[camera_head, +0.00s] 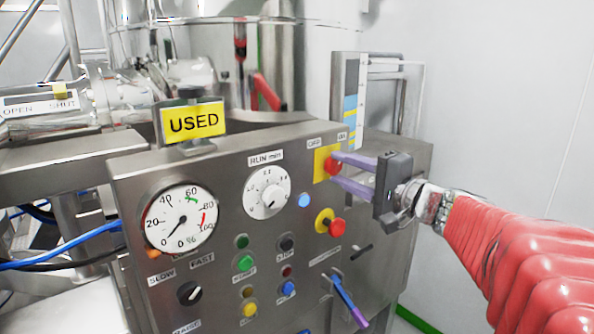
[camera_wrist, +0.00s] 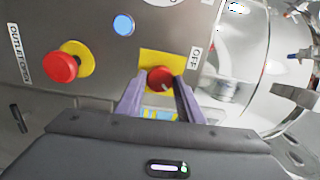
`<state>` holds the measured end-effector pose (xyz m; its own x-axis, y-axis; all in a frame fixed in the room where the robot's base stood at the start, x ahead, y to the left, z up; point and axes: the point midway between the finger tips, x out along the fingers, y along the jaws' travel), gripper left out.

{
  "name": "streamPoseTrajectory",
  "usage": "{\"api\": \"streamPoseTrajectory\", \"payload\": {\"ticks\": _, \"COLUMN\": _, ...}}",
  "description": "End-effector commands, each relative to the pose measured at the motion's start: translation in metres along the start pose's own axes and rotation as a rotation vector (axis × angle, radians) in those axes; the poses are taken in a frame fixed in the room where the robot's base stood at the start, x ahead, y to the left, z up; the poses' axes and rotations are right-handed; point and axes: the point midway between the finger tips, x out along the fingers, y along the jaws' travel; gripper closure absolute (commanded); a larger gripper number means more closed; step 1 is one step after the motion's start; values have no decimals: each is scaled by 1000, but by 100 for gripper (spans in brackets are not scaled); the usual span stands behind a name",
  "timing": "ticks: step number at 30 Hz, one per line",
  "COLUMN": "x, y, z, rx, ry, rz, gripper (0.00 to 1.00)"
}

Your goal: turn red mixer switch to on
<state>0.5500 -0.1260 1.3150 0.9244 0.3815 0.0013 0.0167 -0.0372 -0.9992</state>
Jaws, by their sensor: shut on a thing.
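The red mixer switch (camera_head: 333,165) sits on a yellow plate (camera_head: 321,163) at the upper right of the steel control panel (camera_head: 130,180). In the wrist view the red switch (camera_wrist: 159,79) lies between my two purple fingers, in front of its yellow plate (camera_wrist: 176,60). My gripper (camera_head: 338,168) comes in from the right and is shut on the switch. An OFF label (camera_wrist: 195,57) is beside the plate in the wrist view. The fingers hide part of the switch, and I cannot tell its exact setting.
A red emergency button on a yellow base (camera_head: 330,224) is just below my gripper. A blue button (camera_head: 305,200), a RUN min dial (camera_head: 267,194) and a gauge (camera_head: 181,219) are to the left. A purple-handled lever (camera_head: 345,298) juts out below. The wall side at right is open.

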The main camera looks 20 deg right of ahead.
Motion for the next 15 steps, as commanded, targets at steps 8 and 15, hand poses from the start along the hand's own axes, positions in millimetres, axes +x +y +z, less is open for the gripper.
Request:
{"api": "streamPoseTrajectory", "payload": {"ticks": 8, "x": -1, "y": 5, "z": -2, "rx": 59, "ry": 6, "rz": 8, "gripper": 89}}
{"api": "streamPoseTrajectory", "payload": {"ticks": 15, "x": -1, "y": 6, "z": -2, "rx": 61, "ry": 6, "rz": 9, "gripper": 88}}
